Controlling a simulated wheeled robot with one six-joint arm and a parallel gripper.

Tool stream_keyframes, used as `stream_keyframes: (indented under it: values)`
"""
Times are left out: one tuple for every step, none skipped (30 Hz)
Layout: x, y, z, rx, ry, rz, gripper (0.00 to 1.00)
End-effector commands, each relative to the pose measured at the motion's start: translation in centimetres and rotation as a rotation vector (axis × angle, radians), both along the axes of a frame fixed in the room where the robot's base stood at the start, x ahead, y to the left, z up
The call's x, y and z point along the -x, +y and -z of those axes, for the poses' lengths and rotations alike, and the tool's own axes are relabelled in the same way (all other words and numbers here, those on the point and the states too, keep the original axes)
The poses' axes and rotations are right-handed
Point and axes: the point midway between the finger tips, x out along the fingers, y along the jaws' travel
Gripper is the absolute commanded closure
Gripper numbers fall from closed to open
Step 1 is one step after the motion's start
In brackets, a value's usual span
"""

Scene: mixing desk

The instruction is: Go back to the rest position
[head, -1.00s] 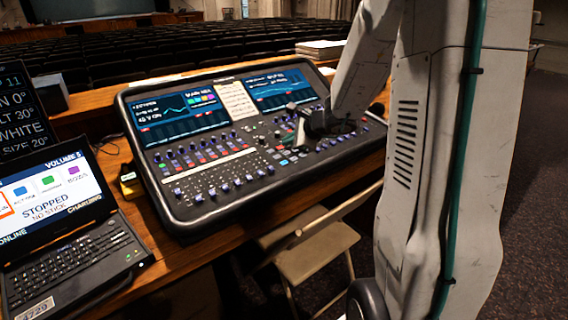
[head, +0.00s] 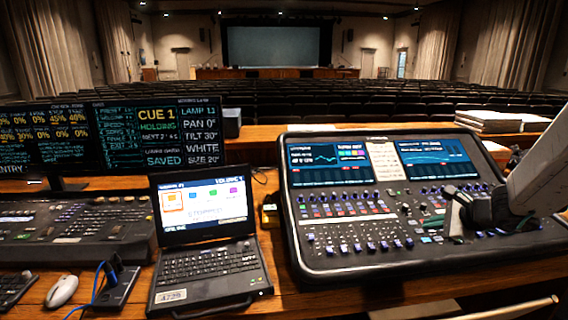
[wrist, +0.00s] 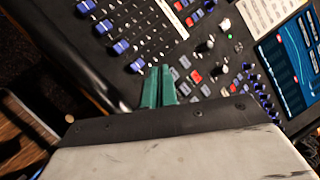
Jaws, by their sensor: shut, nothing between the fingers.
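My gripper (head: 453,216) hangs over the right half of the mixing desk (head: 297,238) in the head view, with my arm coming in from the right edge. In the wrist view my gripper (wrist: 159,88) shows as two green fingers side by side, shut with nothing between them. Below them lie the desk's blue fader caps (wrist: 121,47) and several red and grey buttons. I cannot tell whether the fingertips touch the panel.
Left of the desk stand an open laptop (head: 213,262), a lighting console (head: 75,228), dark cue screens (head: 118,135) and a white mouse (head: 62,291). A paper stack (head: 488,120) lies behind. A chair (head: 505,308) is at front right. Seat rows and a stage screen (head: 283,59) lie beyond.

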Motion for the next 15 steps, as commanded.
stream_keyframes:
  values:
    - [1.2, 1.4, -0.1, 0.025, 0.009, -0.092, 1.0]
    - [2.1, 2.5, -0.4, 0.046, 0.013, -0.161, 1.0]
    - [3.4, 4.3, -0.9, 0.079, 0.018, -0.266, 1.0]
    - [4.5, 5.6, -1.3, 0.106, 0.023, -0.348, 1.0]
    - [5.8, 7.0, -1.7, 0.135, 0.029, -0.433, 1.0]
    - [7.6, 8.8, -2.4, 0.176, 0.037, -0.548, 1.0]
    - [9.0, 10.1, -2.8, 0.21, 0.046, -0.637, 1.0]
    - [10.6, 11.3, -3.3, 0.247, 0.055, -0.723, 1.0]
    - [12.7, 12.6, -3.7, 0.294, 0.069, -0.836, 1.0]
    - [14.2, 13.4, -4.1, 0.332, 0.081, -0.917, 1.0]
    - [15.8, 14.1, -4.5, 0.37, 0.094, -0.994, 1.0]
    - [17.9, 14.9, -4.9, 0.423, 0.113, -1.093, 1.0]
    - [19.4, 15.3, -5.2, 0.462, 0.129, -1.165, 1.0]
    - [20.8, 15.6, -5.5, 0.504, 0.143, -1.231, 1.0]
    - [22.6, 15.8, -5.9, 0.561, 0.164, -1.313, 1.0]
